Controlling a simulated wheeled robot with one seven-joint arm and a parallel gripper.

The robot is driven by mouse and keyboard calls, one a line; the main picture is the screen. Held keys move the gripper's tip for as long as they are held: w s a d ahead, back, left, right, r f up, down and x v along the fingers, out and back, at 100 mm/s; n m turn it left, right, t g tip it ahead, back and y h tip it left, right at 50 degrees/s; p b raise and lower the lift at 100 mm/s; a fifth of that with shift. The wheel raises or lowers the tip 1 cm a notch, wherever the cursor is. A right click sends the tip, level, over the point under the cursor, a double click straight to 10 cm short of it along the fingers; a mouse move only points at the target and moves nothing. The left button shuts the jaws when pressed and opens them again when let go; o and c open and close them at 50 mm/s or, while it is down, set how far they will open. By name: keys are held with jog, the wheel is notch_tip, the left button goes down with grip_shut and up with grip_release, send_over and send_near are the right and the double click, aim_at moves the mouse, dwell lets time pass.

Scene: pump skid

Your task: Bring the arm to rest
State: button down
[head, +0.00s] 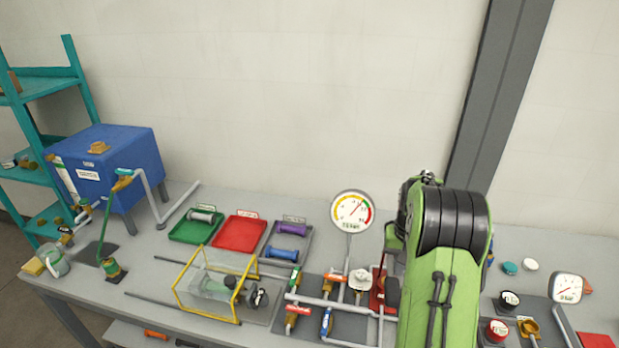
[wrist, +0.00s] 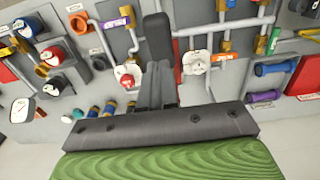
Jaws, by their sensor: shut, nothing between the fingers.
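My green and black arm (head: 440,265) rises in front of the right part of the bench in the head view, bent at its black joint. My gripper (wrist: 158,38) shows in the wrist view as dark fingers closed together, with nothing between them. It is over the pipework, between two white valve bodies; I cannot tell its height above them. In the head view my gripper is hidden or not distinguishable behind the arm.
The bench holds a pressure gauge (head: 352,211), a second gauge (head: 567,288), a yellow-framed pump (head: 225,287), a red tray (head: 239,234), a green tray (head: 186,232) and a blue tank (head: 115,165). Pipes with valves crowd around my arm. The wall behind is bare.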

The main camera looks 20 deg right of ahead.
jog(key=s+a+r+n+t+b, duration=0.1)
jog(key=s+a+r+n+b, duration=0.15)
jog(key=a+r, duration=0.45)
jog(key=s+a+r+n+t+b, duration=0.1)
jog(key=s+a+r+t+b, duration=0.2)
jog(key=a, duration=0.8)
jog(key=s+a+f+n+b, duration=0.1)
jog(key=s+a, duration=0.3)
jog(key=s, duration=0.3)
jog(key=s+a+f+n+t+b, duration=0.1)
jog(key=s+a+n, duration=0.1)
jog(key=s+a, duration=0.2)
jog(key=s, duration=0.3)
jog(key=shift+s+t, duration=0.25)
jog(key=shift+t, duration=0.05)
jog(key=shift+s+a, duration=0.1)
